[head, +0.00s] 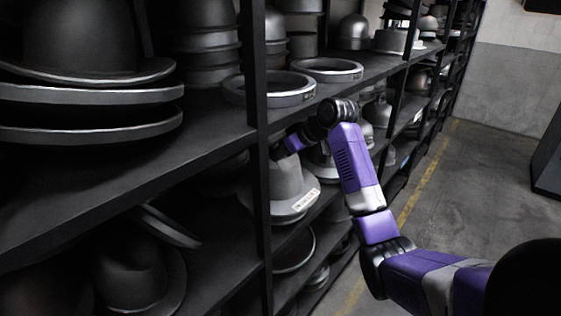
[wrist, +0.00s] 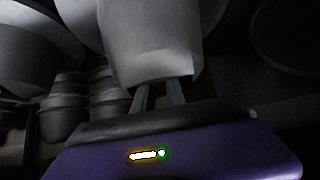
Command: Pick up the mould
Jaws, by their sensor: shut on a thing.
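A grey hat-shaped mould (head: 290,182) with a rounded crown and a thick brim bearing a white label stands on the middle shelf in the head view. My arm reaches into the shelf, and its end is at the top of this mould; the fingertips are hidden there. In the wrist view my gripper (wrist: 168,95) has its two fingers close together against a pale grey surface of the mould (wrist: 155,50). The gripper is shut on it. The lower part of the mould is out of the wrist view.
Dark shelf boards and an upright post (head: 257,150) stand close around the mould. Two ring-shaped pieces (head: 327,69) lie on the shelf above. Stacked hat forms (head: 95,95) fill the left. The aisle floor (head: 470,190) at right is open.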

